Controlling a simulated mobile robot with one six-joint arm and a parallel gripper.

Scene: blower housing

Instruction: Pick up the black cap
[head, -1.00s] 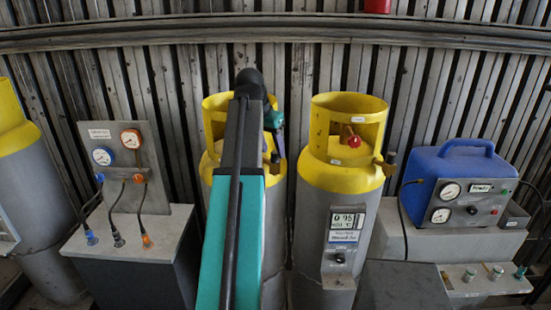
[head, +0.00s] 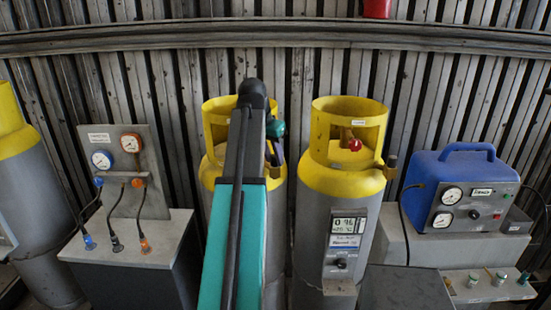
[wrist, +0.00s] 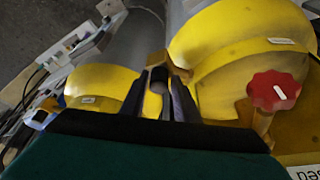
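The black cap (wrist: 158,79) shows in the wrist view as a small dark round piece beside a brass fitting (wrist: 155,61). My gripper (wrist: 163,88) has one dark finger on each side of the cap, with a narrow gap; contact cannot be made out. In the head view my gripper (head: 274,155), below its green body, is at the right side of the left yellow-topped cylinder (head: 210,140). My arm covers much of that cylinder, and the cap cannot be made out there.
A second yellow-topped cylinder (head: 340,200) stands close on the right, with a brass fitting (head: 390,165) on its side. A red knob (wrist: 274,91) is near my gripper. A gauge panel (head: 130,165) stands left and a blue gauge unit (head: 460,190) right.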

